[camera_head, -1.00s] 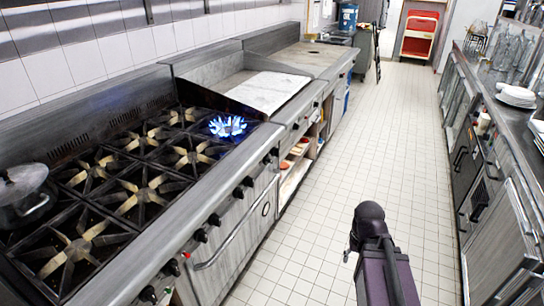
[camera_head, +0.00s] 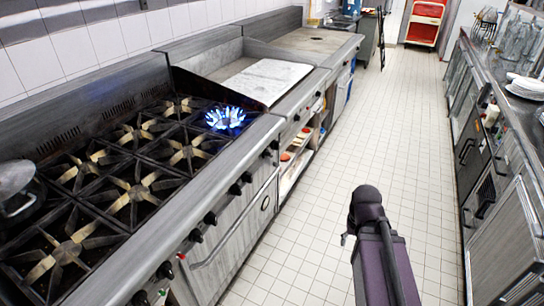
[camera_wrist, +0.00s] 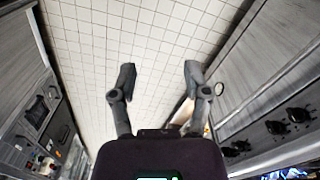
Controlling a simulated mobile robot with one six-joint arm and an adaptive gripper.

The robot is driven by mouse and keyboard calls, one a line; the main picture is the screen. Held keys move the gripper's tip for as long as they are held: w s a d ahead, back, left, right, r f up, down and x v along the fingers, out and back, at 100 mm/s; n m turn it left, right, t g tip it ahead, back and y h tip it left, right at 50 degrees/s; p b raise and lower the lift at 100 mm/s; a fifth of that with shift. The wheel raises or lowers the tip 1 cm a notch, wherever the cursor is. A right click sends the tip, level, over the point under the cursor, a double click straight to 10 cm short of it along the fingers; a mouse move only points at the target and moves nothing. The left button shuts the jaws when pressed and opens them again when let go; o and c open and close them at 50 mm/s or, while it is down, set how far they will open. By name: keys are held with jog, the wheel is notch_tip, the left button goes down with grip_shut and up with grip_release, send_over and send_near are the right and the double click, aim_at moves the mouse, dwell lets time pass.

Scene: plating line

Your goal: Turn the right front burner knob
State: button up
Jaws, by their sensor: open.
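The stove's control knobs line its front rail in the head view. The pair nearest the right, far end (camera_head: 271,149) sits beside the front right burner (camera_head: 225,117), which burns with a blue flame. More knobs (camera_head: 240,183) follow toward the near end. In the wrist view, dark knobs (camera_wrist: 287,121) show at the right edge, with blue flame at the bottom right. My gripper (camera_wrist: 160,76) is open and empty over the tiled floor, left of the knobs and apart from them. In the head view my arm stands in the aisle and its fingers are mostly hidden.
A metal pot (camera_head: 16,190) sits at the stove's left edge. A griddle (camera_head: 268,80) adjoins the stove's far end. A steel counter (camera_head: 500,120) with plates (camera_head: 525,88) runs along the right. The tiled aisle (camera_head: 310,190) between is clear.

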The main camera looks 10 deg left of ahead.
jog(key=m+t+y+b, duration=0.6)
jog(key=m+y+b, duration=0.9)
jog(key=b, duration=1.7)
send_near(272, 156)
jog(key=s+d+f+n+y, duration=0.1)
jog(key=d+n+y, duration=0.1)
jog(key=d, duration=0.1)
jog(key=x, duration=1.3)
jog(key=shift+a, duration=0.3)
